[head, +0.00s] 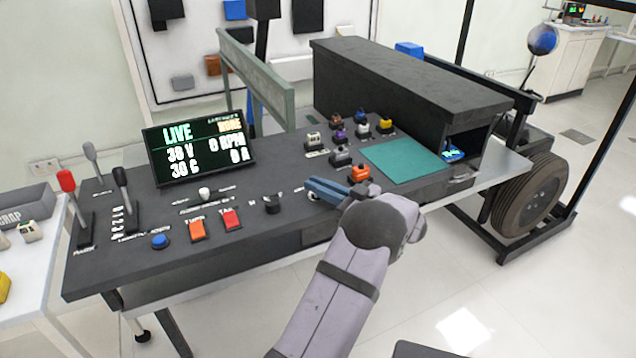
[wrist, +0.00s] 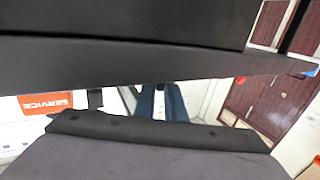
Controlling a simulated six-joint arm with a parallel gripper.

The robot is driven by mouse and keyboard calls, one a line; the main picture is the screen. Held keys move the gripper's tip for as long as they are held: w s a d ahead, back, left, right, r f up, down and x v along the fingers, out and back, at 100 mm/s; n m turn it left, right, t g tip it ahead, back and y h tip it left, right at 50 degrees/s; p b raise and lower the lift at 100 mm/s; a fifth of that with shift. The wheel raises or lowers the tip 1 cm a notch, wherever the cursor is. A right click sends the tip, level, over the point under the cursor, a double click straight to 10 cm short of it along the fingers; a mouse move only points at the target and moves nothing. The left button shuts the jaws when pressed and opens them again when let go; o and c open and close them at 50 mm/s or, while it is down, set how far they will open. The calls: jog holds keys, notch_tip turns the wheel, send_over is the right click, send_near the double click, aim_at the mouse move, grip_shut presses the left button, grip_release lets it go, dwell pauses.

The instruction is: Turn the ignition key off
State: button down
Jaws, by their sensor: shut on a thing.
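My gripper (head: 314,187) has blue fingers and reaches in from the lower right to the front part of the dark console (head: 110,255). Its fingertips are at the console top, right of the black rotary knob (head: 272,204). The fingers also show in the wrist view (wrist: 162,100), close together. They are shut on what seems to be the ignition key, which the fingers hide almost fully, so its angle cannot be told. The display (head: 200,148) is lit and reads LIVE, with 0 RPM and 0 A.
An orange switch (head: 197,230), a red switch (head: 231,219) and a blue button (head: 160,241) lie to the left. Several coloured parts, one of them orange (head: 361,173), and a green mat (head: 405,160) lie to the right. A long dark housing (head: 400,85) stands behind.

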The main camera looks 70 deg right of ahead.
jog(key=shift+r+n+y, duration=0.1)
jog(key=shift+n+y, duration=0.2)
jog(key=shift+y, duration=0.1)
jog(key=c, duration=1.8)
grip_release()
jog(key=v, duration=0.7)
jog(key=shift+s, duration=0.15)
